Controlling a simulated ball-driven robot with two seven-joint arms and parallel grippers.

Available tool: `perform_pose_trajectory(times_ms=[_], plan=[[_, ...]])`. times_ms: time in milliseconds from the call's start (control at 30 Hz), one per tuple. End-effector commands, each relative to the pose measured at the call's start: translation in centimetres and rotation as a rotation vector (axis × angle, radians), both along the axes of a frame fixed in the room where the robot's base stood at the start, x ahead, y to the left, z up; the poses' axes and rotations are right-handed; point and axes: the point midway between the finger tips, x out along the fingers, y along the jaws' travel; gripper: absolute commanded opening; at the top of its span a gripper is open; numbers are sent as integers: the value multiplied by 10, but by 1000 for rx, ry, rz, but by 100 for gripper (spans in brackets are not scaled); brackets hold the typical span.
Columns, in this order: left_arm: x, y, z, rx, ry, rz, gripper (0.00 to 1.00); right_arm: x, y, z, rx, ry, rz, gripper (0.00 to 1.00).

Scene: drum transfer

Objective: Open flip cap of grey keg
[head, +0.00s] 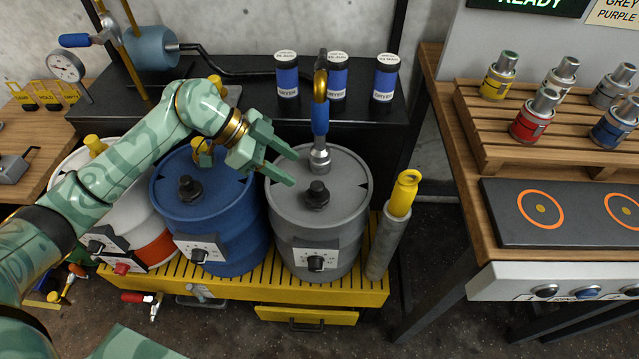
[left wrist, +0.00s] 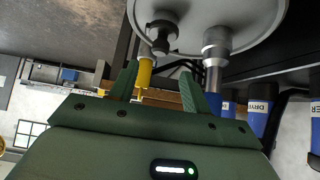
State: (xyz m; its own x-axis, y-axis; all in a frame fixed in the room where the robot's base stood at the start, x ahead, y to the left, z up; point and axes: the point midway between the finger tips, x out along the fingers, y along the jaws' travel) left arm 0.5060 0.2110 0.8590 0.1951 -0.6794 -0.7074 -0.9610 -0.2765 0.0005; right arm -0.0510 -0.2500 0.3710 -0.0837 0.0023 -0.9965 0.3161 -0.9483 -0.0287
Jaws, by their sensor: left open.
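The grey keg (head: 290,232) stands upright on a yellow slatted platform, right of the blue keg. Its lid carries a black cap (head: 317,195) near the front, which looks seated; its hinge is too small to make out. A metal fitting with a blue sleeve (head: 320,115) stands behind the cap. My left gripper (head: 291,167) is open and empty over the left side of the lid, left of the cap and fitting. In the left wrist view, the cap (left wrist: 160,38) and metal fitting (left wrist: 215,48) show beyond the open fingers (left wrist: 158,72). My right gripper is out of view.
The blue keg (head: 235,235) and a white-and-red keg (head: 155,250) stand left. A grey tube with a yellow handle (head: 403,195) stands close on the right. Several blue canisters (head: 385,78) line the black shelf behind. A workbench (head: 445,100) with a pallet stands at right.

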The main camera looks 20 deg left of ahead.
Motion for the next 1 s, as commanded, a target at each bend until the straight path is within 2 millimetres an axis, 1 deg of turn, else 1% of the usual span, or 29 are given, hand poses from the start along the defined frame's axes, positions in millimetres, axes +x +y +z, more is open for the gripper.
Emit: perform_pose_trajectory(times_ms=[33, 100, 200, 300, 500, 767, 800, 867, 900, 933, 967, 1000], plan=[[3, -10, -16, -4, 6, -2, 48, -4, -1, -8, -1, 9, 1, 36], [6, -22, -29, -4, 6, -1, 48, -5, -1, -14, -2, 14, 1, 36], [11, -37, -44, -2, 4, -1, 48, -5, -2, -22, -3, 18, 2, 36], [14, -48, -54, -2, 3, 1, 48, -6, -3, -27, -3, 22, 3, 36], [17, -60, -64, -1, 2, 1, 48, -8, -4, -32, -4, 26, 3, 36], [18, -61, -63, 0, 0, 1, 48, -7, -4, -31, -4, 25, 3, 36], [18, -61, -63, 0, 0, 1, 45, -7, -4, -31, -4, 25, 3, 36], [18, -61, -63, 0, 0, 1, 28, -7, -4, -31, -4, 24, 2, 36], [18, -61, -63, 0, 0, 1, 17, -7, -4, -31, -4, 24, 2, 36], [17, -60, -63, 0, 0, 1, 9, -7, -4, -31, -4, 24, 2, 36], [17, -60, -63, 0, 0, 1, 3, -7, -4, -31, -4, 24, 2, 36], [18, -60, -63, 0, 0, 1, 3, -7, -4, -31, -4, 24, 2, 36]])
